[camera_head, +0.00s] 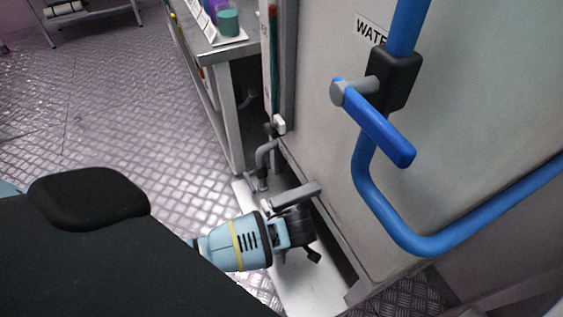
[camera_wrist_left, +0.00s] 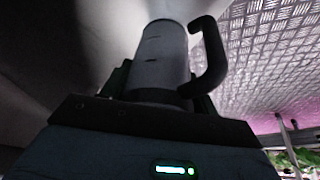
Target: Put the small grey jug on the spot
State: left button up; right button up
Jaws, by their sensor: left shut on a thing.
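The small grey jug (camera_wrist_left: 160,55) fills the middle of the left wrist view, a grey cylinder with a dark curved handle on its right side. My left gripper (camera_wrist_left: 158,97) is shut on it, with dark jaws on both sides of its lower part. In the head view my left gripper (camera_head: 302,232) is low beside the water cabinet, above a pale narrow strip. I cannot surely make out the jug in that view. No marked spot can be made out. My right gripper is in neither view.
The pale cabinet (camera_head: 345,175) marked with water lettering stands at the right, with thick blue pipework (camera_head: 365,185) and a blue lever (camera_head: 378,128). A grey tap (camera_head: 265,157) is close beyond my gripper. A bench (camera_head: 208,38) holds coloured containers. The patterned metal floor is open at left.

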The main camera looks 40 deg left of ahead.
pick_arm(q)
jog(key=shift+s+f+b, duration=0.1)
jog(key=shift+f+b, duration=0.6)
jog(key=shift+b, duration=0.2)
jog(key=shift+f, duration=0.5)
jog(key=shift+f, duration=0.3)
jog(key=o, duration=1.1)
jog(key=shift+c, duration=0.2)
